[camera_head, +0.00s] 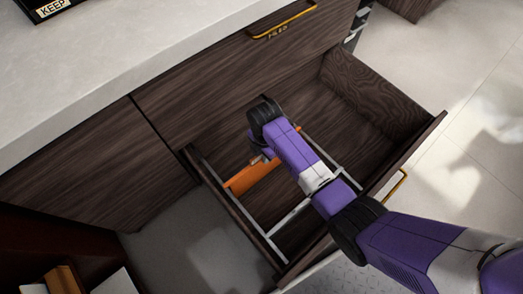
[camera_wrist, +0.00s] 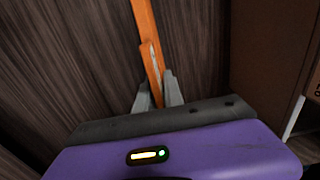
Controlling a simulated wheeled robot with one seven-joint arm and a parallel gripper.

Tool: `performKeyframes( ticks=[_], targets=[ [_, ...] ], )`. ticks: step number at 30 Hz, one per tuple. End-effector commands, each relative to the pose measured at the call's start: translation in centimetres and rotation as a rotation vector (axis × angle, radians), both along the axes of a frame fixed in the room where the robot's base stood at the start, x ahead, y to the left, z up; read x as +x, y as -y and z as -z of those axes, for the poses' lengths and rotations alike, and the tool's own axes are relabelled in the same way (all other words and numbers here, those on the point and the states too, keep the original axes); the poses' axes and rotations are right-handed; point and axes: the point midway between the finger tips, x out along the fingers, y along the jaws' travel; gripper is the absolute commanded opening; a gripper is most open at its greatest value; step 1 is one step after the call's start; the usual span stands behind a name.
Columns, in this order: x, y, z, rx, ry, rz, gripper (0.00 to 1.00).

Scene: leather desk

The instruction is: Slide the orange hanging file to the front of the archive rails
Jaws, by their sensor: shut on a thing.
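The orange hanging file (camera_head: 252,176) hangs across the grey archive rails (camera_head: 290,216) inside the open dark wood drawer. My arm hides part of the file in the head view. In the wrist view the file (camera_wrist: 147,35) shows as a narrow orange strip. My gripper (camera_wrist: 158,92) is shut on its edge, with one grey finger on each side. In the head view the fingers are mostly hidden under my purple wrist.
The open drawer (camera_head: 373,108) has raised wooden walls around the rails. A pale countertop (camera_head: 130,50) lies above the cabinet at left. Yellow handles (camera_head: 283,20) mark the drawer fronts. The tiled floor (camera_head: 465,60) at right is clear.

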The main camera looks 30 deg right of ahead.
Motion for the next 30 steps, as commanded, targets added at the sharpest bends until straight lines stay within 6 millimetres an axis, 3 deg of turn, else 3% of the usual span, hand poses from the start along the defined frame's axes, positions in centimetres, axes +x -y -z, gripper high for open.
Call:
performKeyframes(
  ticks=[30],
  targets=[
    [-4.7, 0.9, -0.1, 0.001, -0.004, 0.002, 0.00]
  ],
)
